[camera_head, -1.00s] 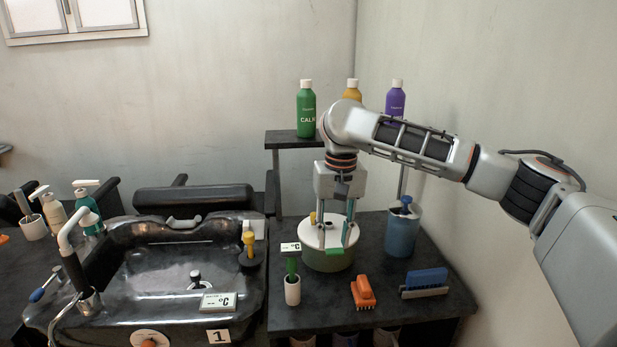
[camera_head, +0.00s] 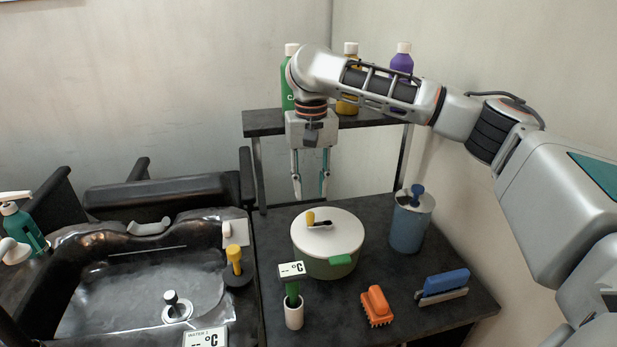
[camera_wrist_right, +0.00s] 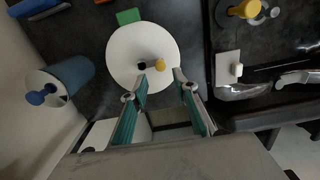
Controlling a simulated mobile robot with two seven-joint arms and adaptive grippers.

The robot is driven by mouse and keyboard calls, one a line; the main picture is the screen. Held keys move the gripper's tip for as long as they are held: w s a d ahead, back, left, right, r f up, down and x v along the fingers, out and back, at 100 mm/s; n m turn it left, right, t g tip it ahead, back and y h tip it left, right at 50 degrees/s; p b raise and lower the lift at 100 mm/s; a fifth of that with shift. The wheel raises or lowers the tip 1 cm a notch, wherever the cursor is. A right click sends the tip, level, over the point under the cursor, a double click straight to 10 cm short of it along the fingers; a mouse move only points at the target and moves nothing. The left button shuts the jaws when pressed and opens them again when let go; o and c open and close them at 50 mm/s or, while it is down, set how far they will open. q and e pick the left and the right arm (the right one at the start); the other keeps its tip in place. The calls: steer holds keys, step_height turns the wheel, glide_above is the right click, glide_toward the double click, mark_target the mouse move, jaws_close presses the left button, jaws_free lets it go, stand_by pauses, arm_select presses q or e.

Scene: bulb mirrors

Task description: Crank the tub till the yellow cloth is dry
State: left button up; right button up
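The tub (camera_head: 326,262) is a round pot with green walls and a white lid. A small crank with a yellow knob (camera_head: 310,217) sits on the lid; the knob points to the left-back side. In the right wrist view the lid (camera_wrist_right: 128,45) shows from above with the yellow knob (camera_wrist_right: 160,64). My right gripper (camera_head: 310,197) hangs above and behind the tub, apart from the knob. Its fingers stand apart with nothing between them; they also show in the right wrist view (camera_wrist_right: 160,76). The yellow cloth is not visible. My left gripper is not in view.
A green thermometer in a white cup (camera_head: 294,312), an orange brush (camera_head: 377,306), a blue brush (camera_head: 444,286) and a blue canister (camera_head: 410,228) surround the tub. A shelf with bottles (camera_head: 262,124) stands behind. A black basin (camera_head: 100,318) is at left.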

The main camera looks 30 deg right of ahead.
mark_target(310, 212)
steer(key=shift+w+f, duration=0.1)
steer(key=shift+f, duration=3.45)
steer(key=shift+f, duration=0.3)
steer(key=shift+c, duration=0.3)
jaws_close()
